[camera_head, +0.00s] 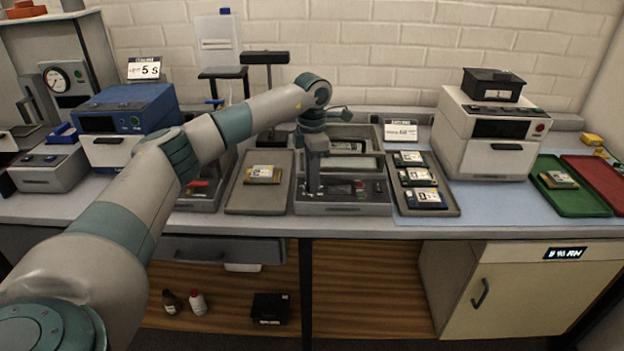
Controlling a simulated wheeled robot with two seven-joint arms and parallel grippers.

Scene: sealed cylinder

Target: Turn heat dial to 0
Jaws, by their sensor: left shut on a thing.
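A grey sealing device (345,208) with a dark control panel stands in the middle of the bench. Its panel carries a small display and a reddish control near the right. My left arm reaches in from the left, and my left gripper (315,188) points straight down onto the left part of this panel. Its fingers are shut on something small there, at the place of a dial. The heat dial itself is hidden by the fingers, so its setting cannot be read. My right gripper is not in view.
A tray with one labelled pack (263,174) lies left of the device. A tray with several packs (426,200) lies right of it. A white machine (490,135) and green (580,200) and red trays (606,172) stand farther right. A blue machine (128,122) stands left.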

